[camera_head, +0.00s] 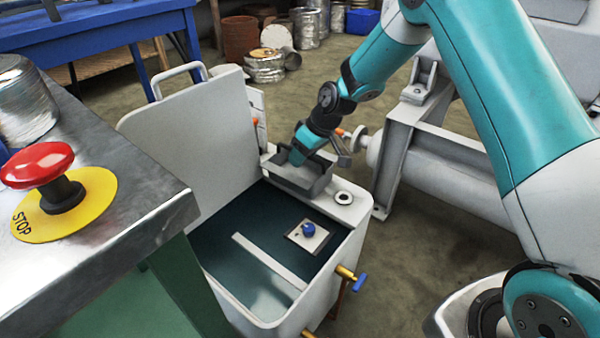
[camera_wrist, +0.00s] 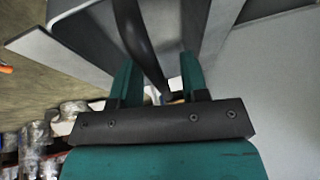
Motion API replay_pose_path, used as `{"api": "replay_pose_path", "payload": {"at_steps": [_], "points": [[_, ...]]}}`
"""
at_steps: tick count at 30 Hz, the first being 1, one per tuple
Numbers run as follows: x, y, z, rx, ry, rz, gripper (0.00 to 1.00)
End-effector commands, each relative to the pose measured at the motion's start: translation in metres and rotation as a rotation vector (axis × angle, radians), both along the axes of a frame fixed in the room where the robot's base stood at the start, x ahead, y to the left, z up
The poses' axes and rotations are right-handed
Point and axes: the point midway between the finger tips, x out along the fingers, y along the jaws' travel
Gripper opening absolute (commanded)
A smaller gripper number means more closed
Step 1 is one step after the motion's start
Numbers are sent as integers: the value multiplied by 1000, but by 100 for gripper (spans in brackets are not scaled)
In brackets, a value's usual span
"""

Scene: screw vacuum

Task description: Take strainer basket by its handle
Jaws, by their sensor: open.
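The strainer basket (camera_head: 308,182) is a small grey open-topped box on the back ledge of the white tank (camera_head: 335,262). In the wrist view, the two teal fingers of my gripper (camera_wrist: 160,82) stand apart. The dark curved handle (camera_wrist: 134,38) runs down between them, with no clear contact on either finger. Part of the basket's grey wall (camera_wrist: 75,8) shows at the top. The handle's lower end is partly hidden by the fingers.
The tank's lid (camera_head: 190,140) stands open on the left. A blue knob (camera_head: 308,229) on a plate lies inside the tank. A metal bench (camera_head: 125,215) with a red stop button (camera_head: 38,164) fills the left. A grey machine frame (camera_head: 440,160) stands close on the right.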

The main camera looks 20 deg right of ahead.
Motion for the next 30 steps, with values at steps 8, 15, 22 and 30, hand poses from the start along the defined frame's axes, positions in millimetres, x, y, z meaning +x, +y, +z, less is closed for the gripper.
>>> {"api": "replay_pose_path", "payload": {"at_steps": [8, 15, 22, 30], "points": [[0, 0, 1, 0, 0, 0, 41], [0, 0, -2, 0, 0, 1, 41], [0, 0, -4, 0, -1, 1, 41], [0, 0, -4, 0, 0, 1, 9]]}}
